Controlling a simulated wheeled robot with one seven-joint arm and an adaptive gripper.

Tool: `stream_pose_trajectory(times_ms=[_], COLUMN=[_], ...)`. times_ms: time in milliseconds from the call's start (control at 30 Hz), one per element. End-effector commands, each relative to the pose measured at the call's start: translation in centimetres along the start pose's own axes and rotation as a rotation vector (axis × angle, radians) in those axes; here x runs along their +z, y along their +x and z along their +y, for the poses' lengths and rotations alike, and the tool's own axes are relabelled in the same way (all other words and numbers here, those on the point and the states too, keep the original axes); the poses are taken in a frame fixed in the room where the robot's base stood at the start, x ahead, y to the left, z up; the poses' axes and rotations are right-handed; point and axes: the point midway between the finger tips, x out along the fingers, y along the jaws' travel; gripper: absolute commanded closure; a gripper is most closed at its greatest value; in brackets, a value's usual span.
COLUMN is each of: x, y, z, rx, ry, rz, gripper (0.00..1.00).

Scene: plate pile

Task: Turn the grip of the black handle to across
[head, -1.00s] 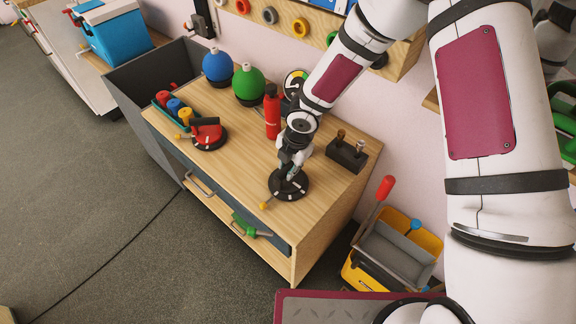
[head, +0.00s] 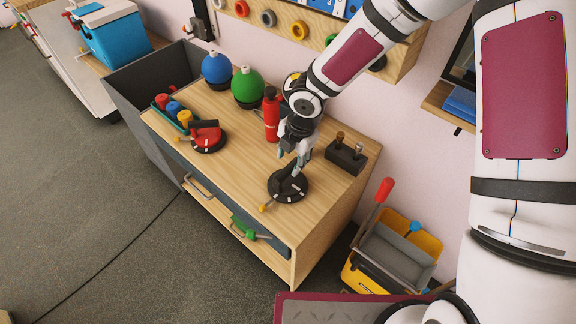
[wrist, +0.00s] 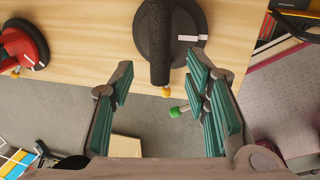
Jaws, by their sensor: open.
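The black handle (head: 288,186) stands on the wooden cabinet top near its front right edge. It has a round black base with white marks, and a yellow-tipped pin beside it. In the wrist view its black grip (wrist: 160,62) runs up and down the picture, with its lower end near the yellow tip (wrist: 167,91). A white mark (wrist: 187,38) lies to the right of the grip. My gripper (head: 294,163) is above the base; its teal-padded fingers (wrist: 165,90) are spread wide, apart from the grip, which lies between their lines near the tips.
A red handle (head: 208,136) on a similar base stands to the left. A red bottle (head: 271,118) and a green ball (head: 248,84) stand behind. A dark block with two pegs (head: 346,156) is close on the right. A yellow bucket (head: 420,241) stands on the floor.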

Motion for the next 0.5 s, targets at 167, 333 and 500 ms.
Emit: stream_pose_trajectory(times_ms=[167,333,500], x=[0.1,0.1,0.0], y=[-3.5,-5.5,-6.2], z=[0.0,0.0,0.0], rx=[0.002,0.000,0.000], ry=[0.000,0.002,-0.002], rz=[-0.003,-0.001,0.000], gripper=[0.57,0.57,0.57])
